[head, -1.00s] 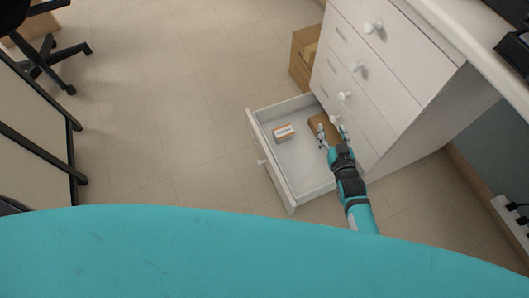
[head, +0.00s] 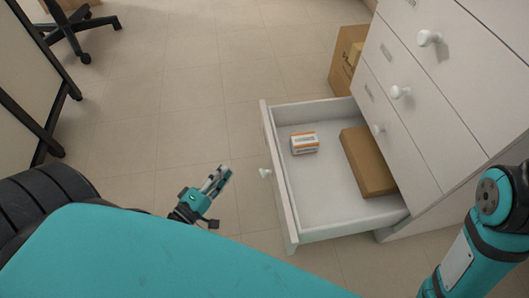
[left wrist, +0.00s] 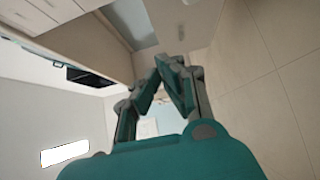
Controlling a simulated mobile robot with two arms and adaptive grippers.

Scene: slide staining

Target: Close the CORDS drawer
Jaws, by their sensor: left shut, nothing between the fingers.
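The open drawer (head: 276,150) is the lowest one of the white cabinet, pulled well out in the head view. Its front has a round white knob (head: 265,173). No CORDS label is readable. A small orange-and-white box (head: 304,143) and a brown box (head: 368,162) lie inside. My left gripper (head: 220,178) is shut and empty, left of the drawer front and apart from it. Its fingers (left wrist: 176,68) come together in the left wrist view. My right gripper is not in view; only a link of that arm shows at the right edge.
The white cabinet (head: 430,85) has several shut drawers above the open one. A cardboard box (head: 344,60) stands behind it. An office chair (head: 75,30) is at the far left. The tiled floor (head: 190,90) left of the drawer is clear.

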